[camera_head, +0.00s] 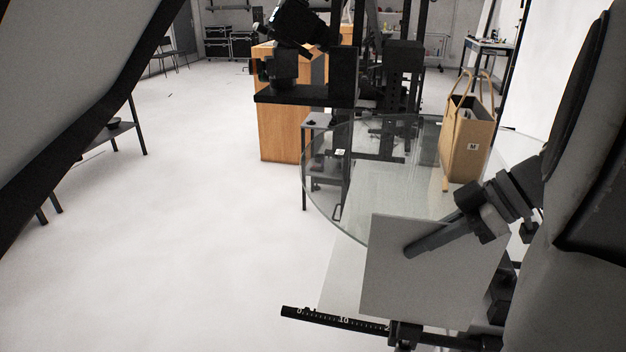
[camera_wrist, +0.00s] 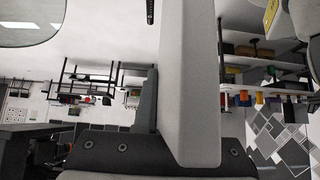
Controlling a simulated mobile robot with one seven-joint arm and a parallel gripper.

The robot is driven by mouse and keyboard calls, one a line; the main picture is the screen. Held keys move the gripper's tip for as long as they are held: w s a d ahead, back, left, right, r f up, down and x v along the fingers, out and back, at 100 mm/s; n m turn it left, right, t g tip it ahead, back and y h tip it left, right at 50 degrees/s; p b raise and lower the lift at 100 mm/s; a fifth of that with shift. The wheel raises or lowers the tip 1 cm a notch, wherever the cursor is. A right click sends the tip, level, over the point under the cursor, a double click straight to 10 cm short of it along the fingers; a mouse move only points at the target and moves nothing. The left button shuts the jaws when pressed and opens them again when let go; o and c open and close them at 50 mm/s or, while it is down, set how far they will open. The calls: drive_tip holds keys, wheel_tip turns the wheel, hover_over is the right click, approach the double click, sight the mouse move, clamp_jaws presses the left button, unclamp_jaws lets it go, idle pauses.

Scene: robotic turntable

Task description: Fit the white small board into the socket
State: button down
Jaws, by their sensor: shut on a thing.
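The white small board (camera_head: 395,285) is a square pale panel, roughly upright, at the lower right of the head view. My gripper (camera_head: 410,249) reaches in from the right. One dark finger lies across the board's near face, and the other is hidden behind it. The gripper is shut on the board near its upper middle. In the wrist view a long pale slab (camera_wrist: 188,75) runs up from the gripper's dark body, probably the board nearly edge-on. A dark clamp-like part (camera_head: 405,335) shows just under the board. I cannot tell whether it is the socket or whether they touch.
A black ruler bar (camera_head: 345,321) lies below and left of the board. A round glass turntable (camera_head: 325,205) stands behind, with a tan paper bag (camera_head: 468,140) on it. A wooden cabinet (camera_head: 283,120) and black camera rig stand farther back.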

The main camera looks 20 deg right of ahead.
drive_tip(key=shift+f+b, duration=1.25)
drive_tip(key=c, duration=0.9)
unclamp_jaws()
drive_tip(key=p+v, duration=0.1)
drive_tip(key=v, duration=1.6)
drive_tip(key=shift+d+r+p, duration=0.1)
drive_tip(key=shift+r+p, duration=0.15)
drive_tip(key=shift+p, duration=0.1)
drive_tip(key=shift+w, duration=0.1)
